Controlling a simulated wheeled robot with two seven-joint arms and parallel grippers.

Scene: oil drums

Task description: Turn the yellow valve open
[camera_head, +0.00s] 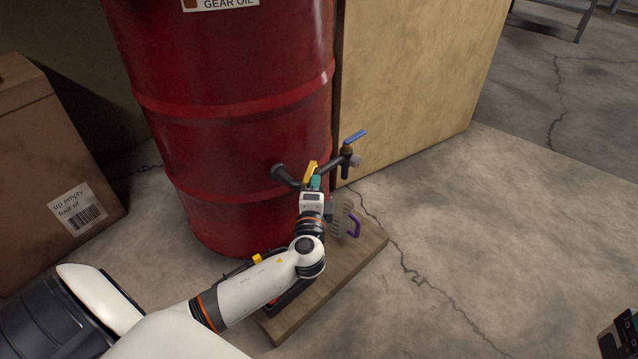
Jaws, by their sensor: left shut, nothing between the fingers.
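The yellow valve handle (310,171) is on the black pipe fitting at the lower front of the red drum (235,110). My left gripper (316,182) is right at the yellow handle, with its teal fingertips shut and nothing between them. The fingertips overlap the handle's lower part in the picture; I cannot tell whether they touch it. The gripper hides part of the fitting behind it. A second tap with a blue handle (355,138) sits to the right. My right gripper is not in view.
A wooden board (330,288) lies under my left arm, with a purple hooked item (353,226) by the wrist. A cardboard box (50,165) stands left and a tan box (415,75) behind right. A dark object (620,338) is cut off at lower right. The right floor is mostly clear.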

